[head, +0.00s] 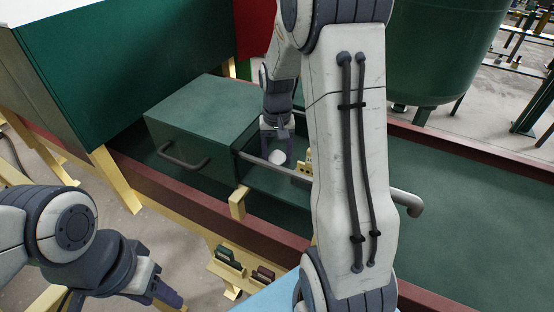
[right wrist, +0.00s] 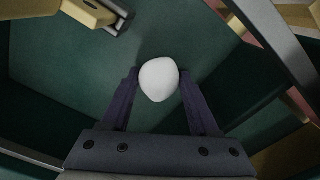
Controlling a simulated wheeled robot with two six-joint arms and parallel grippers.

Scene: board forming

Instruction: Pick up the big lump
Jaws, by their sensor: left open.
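The white rounded lump (head: 277,157) lies in the green trough beside a green box; it also shows in the right wrist view (right wrist: 159,79). My right gripper (right wrist: 160,85) reaches down over it, with one dark finger on each side of the lump. Whether the fingers press on it or stand just clear is unclear. In the head view my right gripper (head: 275,135) is partly hidden behind its own arm. My left gripper (head: 172,297) is open at the bottom left, outside the trough and away from the lump.
The green box (head: 200,115) with grey handles stands left of the lump. A grey bar (head: 270,163) crosses in front of it. A red-brown rail (head: 270,240) edges the trough. A large green tank (head: 440,50) stands behind. The trough's right part (head: 480,200) is clear.

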